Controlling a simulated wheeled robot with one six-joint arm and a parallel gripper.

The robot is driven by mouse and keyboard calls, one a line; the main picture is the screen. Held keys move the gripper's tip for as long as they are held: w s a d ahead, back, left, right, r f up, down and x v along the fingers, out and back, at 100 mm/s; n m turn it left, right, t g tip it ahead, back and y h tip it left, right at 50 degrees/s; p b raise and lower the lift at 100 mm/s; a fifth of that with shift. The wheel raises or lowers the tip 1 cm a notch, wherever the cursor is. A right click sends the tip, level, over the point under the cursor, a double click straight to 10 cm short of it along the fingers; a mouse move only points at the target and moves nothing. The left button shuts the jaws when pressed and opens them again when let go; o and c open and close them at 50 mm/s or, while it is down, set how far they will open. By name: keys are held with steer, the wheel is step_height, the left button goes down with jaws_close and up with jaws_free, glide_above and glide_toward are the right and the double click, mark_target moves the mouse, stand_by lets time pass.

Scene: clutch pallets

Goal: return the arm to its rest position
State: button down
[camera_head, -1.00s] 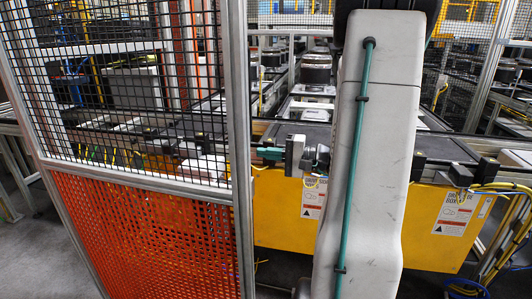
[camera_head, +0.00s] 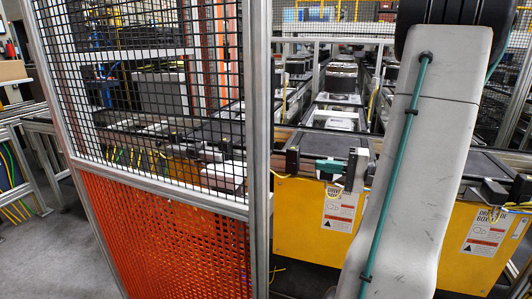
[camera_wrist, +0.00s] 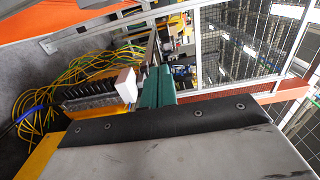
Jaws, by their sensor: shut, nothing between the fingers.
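My gripper (camera_head: 320,167) shows in the head view as slim green fingers pointing left from a pale grey mount. It is over the near edge of the conveyor, above the yellow housing. Its fingers are together with nothing held. In the wrist view the green fingers (camera_wrist: 156,88) reach away past the dark edge of my own arm. My pale arm link with a teal hose (camera_head: 425,150) stands large on the right of the head view and hides part of the conveyor behind it.
A mesh fence with an orange lower panel (camera_head: 165,235) stands close on the left. The yellow housing (camera_head: 297,220) with warning labels runs under the conveyor. Yellow cables (camera_wrist: 60,75) lie left of the fingers in the wrist view. Grey floor (camera_head: 60,255) is open at lower left.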

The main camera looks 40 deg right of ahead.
steer(key=s+a+f+n+g, duration=0.1)
steer(key=s+a+f+g, duration=0.1)
steer(key=a+g, duration=0.55)
steer(key=s+a+f+g, duration=0.25)
steer(key=a+g, duration=0.35)
steer(key=a, duration=0.3)
steer(key=s+a+r+n+h, duration=0.2)
steer(key=a+r+n+h, duration=0.1)
steer(key=a, duration=0.4)
steer(key=s+a+r+n+h, duration=0.3)
steer(key=a+n+h, duration=0.2)
steer(key=a+n, duration=0.2)
steer(key=shift+a+n+g+h, duration=0.15)
steer(key=shift+n+g+h, duration=0.3)
steer(key=shift+n, duration=0.15)
